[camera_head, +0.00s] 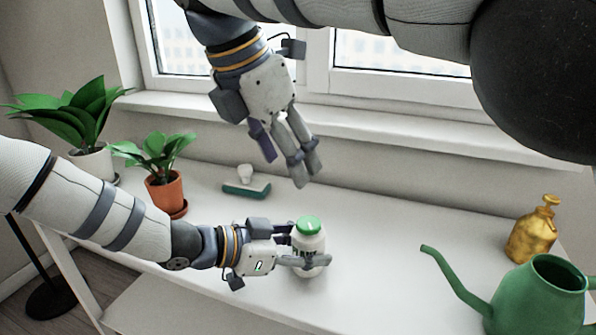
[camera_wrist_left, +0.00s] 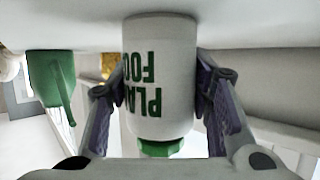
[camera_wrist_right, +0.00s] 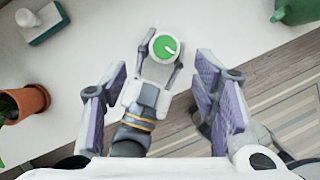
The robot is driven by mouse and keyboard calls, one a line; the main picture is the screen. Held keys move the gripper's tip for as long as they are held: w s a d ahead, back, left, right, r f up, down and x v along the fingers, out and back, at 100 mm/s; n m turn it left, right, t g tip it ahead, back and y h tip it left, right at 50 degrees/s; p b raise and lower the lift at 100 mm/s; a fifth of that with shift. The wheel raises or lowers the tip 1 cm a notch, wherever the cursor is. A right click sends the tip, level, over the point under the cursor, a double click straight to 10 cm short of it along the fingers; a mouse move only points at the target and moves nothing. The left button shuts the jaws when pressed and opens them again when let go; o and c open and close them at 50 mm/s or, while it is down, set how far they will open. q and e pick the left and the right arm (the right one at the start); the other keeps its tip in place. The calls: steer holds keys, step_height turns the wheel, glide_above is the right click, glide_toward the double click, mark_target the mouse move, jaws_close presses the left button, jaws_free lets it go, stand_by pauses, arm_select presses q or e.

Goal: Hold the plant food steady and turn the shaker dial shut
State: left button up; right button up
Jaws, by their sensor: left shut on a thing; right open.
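The plant food (camera_head: 312,243) is a white bottle with a green dial top (camera_head: 308,225), upright on the white table. The left wrist view shows its side with green lettering (camera_wrist_left: 158,80), upside down in that picture. My left gripper (camera_head: 304,261) is shut on the bottle's body from the left. My right gripper (camera_head: 301,178) is open and empty, above and behind the bottle. In the right wrist view the dial (camera_wrist_right: 165,47) shows a white mark pointing toward the right, and the bottle lies beyond the open fingers (camera_wrist_right: 165,95).
A green watering can (camera_head: 540,295) and a gold sprayer (camera_head: 532,230) stand at the right. A brush with a green base (camera_head: 246,188) lies behind the bottle. Potted plants (camera_head: 165,187) (camera_head: 88,165) are at the left.

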mark_target(309, 223)
steer(key=s+d+n+t+y, duration=0.1)
steer(key=s+d+n+y, duration=0.25)
steer(key=n, duration=0.55)
steer(key=x, duration=1.2)
steer(key=shift+w+d+f, duration=0.15)
steer(key=shift+w+d, duration=0.1)
steer(key=shift+w, duration=0.05)
steer(key=shift+m, duration=0.3)
steer(key=c, duration=1.2)
